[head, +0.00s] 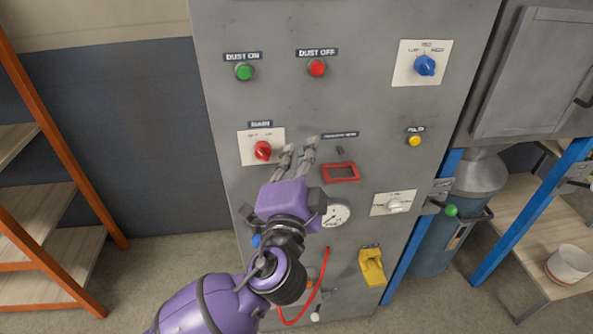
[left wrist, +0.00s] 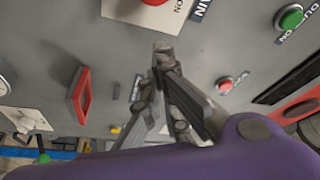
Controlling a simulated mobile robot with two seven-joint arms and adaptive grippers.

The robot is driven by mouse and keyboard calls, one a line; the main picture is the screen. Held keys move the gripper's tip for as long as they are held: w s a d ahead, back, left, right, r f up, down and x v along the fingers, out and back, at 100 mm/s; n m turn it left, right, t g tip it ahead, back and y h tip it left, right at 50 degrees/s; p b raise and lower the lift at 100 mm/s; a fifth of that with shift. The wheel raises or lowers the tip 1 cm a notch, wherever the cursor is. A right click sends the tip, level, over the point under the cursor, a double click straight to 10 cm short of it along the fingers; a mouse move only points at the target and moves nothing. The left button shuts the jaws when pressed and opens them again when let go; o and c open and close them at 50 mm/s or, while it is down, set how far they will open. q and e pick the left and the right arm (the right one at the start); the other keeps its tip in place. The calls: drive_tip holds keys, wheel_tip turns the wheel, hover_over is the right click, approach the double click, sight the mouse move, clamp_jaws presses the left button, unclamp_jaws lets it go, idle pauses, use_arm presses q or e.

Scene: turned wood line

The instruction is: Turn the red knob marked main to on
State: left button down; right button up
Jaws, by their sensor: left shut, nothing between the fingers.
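The red knob (head: 262,150) sits on a white plate at the left of the grey cabinet front, under a small dark label. In the left wrist view the knob (left wrist: 155,2) is cut off by the top edge, by a label ending in "AIN" and the word ON. I cannot tell which way it points. My left gripper (head: 300,150) is in front of the panel, just right of the knob and apart from it. Its fingers are shut and empty, and their tips (left wrist: 163,50) meet below the knob in the left wrist view. My right gripper is not in view.
Above are a green button (head: 244,72), a red button (head: 317,68) and a blue selector (head: 425,65). A red frame (head: 341,173), a gauge (head: 335,215) and a white knob (head: 395,205) are right of my gripper. An orange-framed shelf (head: 62,180) stands left.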

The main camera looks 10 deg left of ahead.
sight(263, 152)
use_arm(q)
drive_tip(key=a, duration=0.1)
drive_tip(key=a+f, duration=0.2)
drive_tip(key=shift+s+a, duration=0.15)
drive_tip(key=shift+s, duration=0.15)
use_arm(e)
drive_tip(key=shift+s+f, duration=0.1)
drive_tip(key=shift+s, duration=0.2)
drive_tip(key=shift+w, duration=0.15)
